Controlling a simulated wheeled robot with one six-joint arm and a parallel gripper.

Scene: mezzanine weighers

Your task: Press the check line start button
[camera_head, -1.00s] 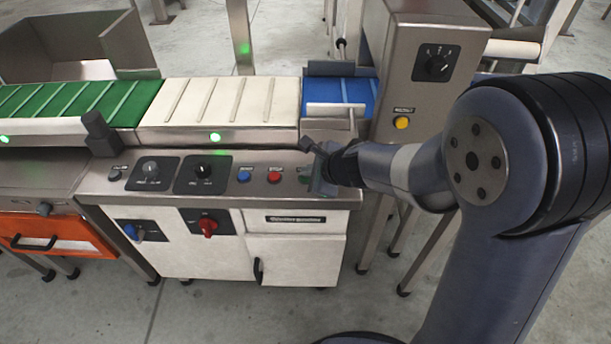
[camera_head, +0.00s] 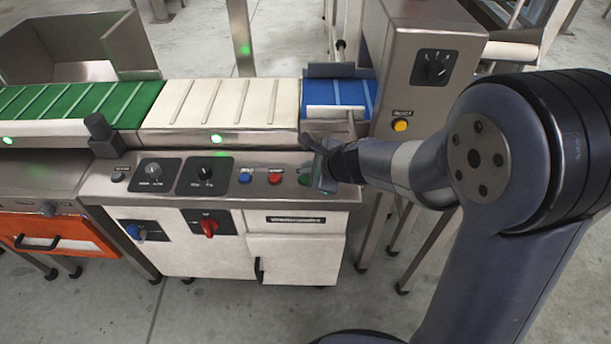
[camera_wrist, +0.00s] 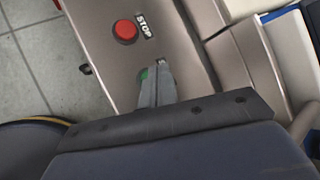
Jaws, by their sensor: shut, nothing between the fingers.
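A green button (camera_head: 304,179) sits on the sloped metal control panel (camera_head: 130,187), right of the red button (camera_head: 275,178). In the wrist view the green button (camera_wrist: 143,74) is partly hidden behind my fingers, and its label is mostly covered. The red button (camera_wrist: 125,30) there is marked STOP. My gripper (camera_wrist: 157,72) is shut and empty, with its fingertips over or right beside the green button. I cannot tell whether they touch it. In the head view my gripper (camera_head: 319,168) is at the panel's right end.
A blue button (camera_head: 245,176) and two black dials (camera_head: 153,170) (camera_head: 205,173) are on the same panel. Behind it run white (camera_head: 222,100) and blue (camera_head: 340,93) belts. A metal cabinet with a yellow button (camera_head: 400,125) stands close to the right of my gripper.

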